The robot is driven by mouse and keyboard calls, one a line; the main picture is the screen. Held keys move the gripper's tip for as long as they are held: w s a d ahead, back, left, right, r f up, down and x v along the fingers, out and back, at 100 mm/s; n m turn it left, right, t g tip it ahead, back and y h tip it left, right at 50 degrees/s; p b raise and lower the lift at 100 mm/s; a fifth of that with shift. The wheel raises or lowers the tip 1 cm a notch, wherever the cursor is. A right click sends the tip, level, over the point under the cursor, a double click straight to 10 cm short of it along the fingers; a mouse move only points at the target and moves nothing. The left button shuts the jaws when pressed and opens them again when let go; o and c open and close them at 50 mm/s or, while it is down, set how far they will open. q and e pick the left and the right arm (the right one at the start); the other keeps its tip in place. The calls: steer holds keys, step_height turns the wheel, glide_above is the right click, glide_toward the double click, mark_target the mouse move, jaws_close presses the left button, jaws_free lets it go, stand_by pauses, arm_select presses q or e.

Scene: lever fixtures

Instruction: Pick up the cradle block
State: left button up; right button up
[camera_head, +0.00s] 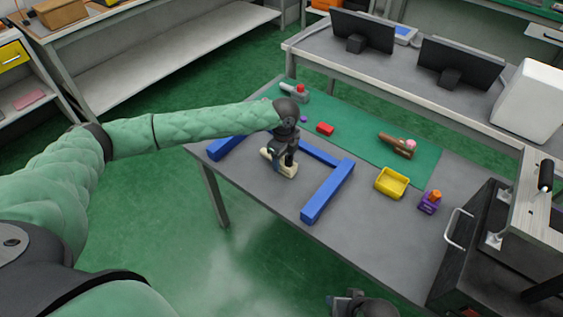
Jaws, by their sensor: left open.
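A cream block (290,172), which looks like the cradle block, lies on the grey table inside a blue frame (328,190). My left gripper (281,160) points down right at the block, with its fingers open. The gripper hides part of the block, and I cannot tell whether the fingers touch it. A dark part at the bottom edge appears to be my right gripper (350,302); it is cut off and its fingers are unclear.
A green mat (350,137) at the back holds a red block (325,129) and a brown piece (394,144) with a pink ball. A yellow bin (392,183) and a purple-and-orange item (430,202) stand to the right. A dark cabinet (470,245) borders the table's right end.

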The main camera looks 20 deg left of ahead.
arm_select(q)
step_height(320, 180, down, 2)
steer(key=shift+f, duration=0.1)
steer(key=shift+c, duration=0.4)
steer(key=c, duration=1.1)
steer(key=shift+o, duration=0.2)
